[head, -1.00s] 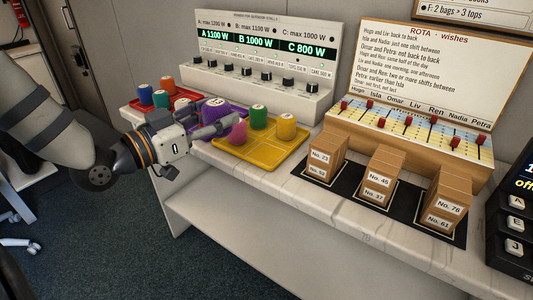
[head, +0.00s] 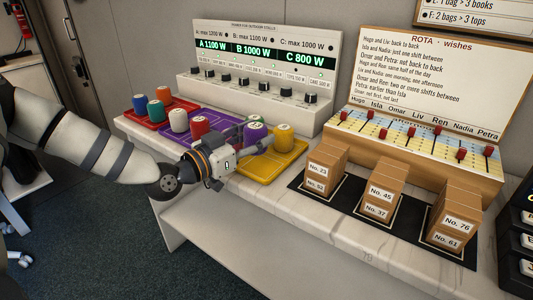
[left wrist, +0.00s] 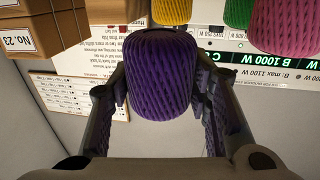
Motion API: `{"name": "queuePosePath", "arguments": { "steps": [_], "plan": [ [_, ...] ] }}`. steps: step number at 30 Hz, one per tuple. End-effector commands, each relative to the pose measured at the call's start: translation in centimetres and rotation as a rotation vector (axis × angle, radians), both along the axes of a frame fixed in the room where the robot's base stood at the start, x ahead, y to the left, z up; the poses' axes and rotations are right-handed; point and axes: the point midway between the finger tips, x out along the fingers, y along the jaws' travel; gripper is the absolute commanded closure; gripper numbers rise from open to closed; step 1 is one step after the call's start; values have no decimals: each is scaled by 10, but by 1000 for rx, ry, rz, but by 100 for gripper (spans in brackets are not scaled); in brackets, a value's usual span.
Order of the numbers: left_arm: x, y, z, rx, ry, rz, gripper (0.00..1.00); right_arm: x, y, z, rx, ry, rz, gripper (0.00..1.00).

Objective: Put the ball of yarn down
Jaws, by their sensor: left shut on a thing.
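My right gripper is not in view.
The purple tray (head: 176,142) bears a white (head: 178,121) and a red yarn (head: 200,127). The red tray (head: 145,121) holds blue, teal and orange yarns. A power panel (head: 255,80) stands behind. Cardboard boxes (head: 325,166) stand to the right.

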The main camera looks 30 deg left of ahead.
Motion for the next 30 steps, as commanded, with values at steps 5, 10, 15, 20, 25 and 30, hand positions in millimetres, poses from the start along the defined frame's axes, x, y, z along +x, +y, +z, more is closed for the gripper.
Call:
{"name": "queuePosePath", "arguments": {
  "steps": [5,10,15,20,25,30],
  "plan": [
    [15,-3,-28,1,11,-1,83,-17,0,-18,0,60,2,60],
    [20,-4,-54,0,10,-1,83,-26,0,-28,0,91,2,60],
    [20,-4,-51,-1,-2,-1,83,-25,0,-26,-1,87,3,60],
    [20,-4,-54,-1,0,-1,83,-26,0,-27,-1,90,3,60],
    [20,-4,-55,0,-1,-1,36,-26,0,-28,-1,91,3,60],
    [20,-4,-55,0,-2,-1,36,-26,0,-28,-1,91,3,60]
  ]
}}
